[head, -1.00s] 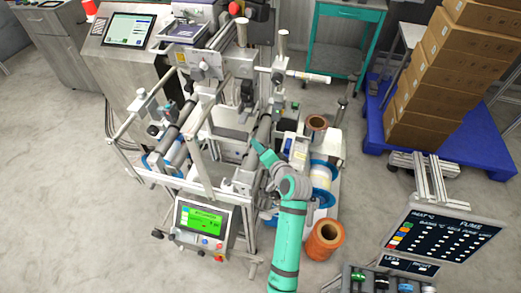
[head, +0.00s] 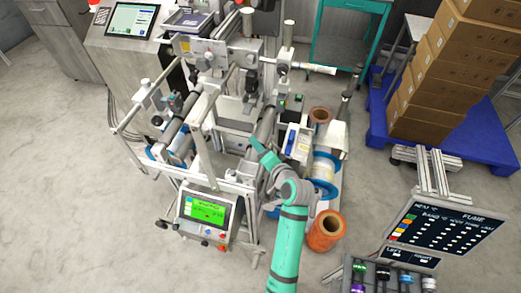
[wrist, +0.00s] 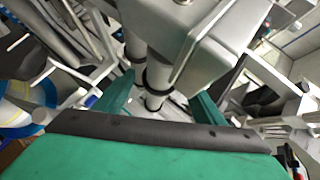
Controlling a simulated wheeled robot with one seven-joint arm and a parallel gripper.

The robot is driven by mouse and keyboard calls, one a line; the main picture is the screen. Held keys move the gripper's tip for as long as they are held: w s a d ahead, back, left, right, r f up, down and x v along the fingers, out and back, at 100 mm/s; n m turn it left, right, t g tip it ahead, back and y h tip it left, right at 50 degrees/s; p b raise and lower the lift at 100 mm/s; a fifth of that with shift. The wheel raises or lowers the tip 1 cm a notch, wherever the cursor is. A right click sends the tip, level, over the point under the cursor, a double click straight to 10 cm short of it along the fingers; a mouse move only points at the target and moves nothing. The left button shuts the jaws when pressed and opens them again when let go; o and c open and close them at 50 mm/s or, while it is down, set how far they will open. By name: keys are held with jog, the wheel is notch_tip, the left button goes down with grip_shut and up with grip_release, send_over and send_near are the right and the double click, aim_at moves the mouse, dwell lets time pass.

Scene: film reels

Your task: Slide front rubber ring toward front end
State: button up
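Thin black rubber rings sit around light grey rods in the wrist view. I cannot tell which is the front ring. My gripper (wrist: 160,103) is open, with a teal finger on either side of the rods. Neither finger visibly touches a ring. In the head view my gripper (head: 256,146) is beside the dark roller (head: 266,122) of the machine. The rings are too small to make out there.
A grey metal block (wrist: 195,50) overhangs close above the fingers in the wrist view. In the head view a green-screened control box (head: 206,212) is left of my arm. Orange reels (head: 325,232) and blue-flanged spools are to its right. The floor at left is clear.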

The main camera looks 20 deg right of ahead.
jog(key=shift+s, duration=0.1)
jog(key=v, duration=1)
jog(key=shift+s, duration=0.3)
jog(key=shift+d+r, duration=0.1)
jog(key=shift+r, duration=0.05)
jog(key=shift+w+d+r+n+g+y, duration=0.8)
jog(key=shift+w+r+n+g, duration=1.2)
jog(key=shift+g, duration=0.8)
jog(key=x, duration=1)
jog(key=shift+w+a+f, duration=0.15)
jog(key=shift+w+a, duration=0.15)
jog(key=shift+a, duration=0.05)
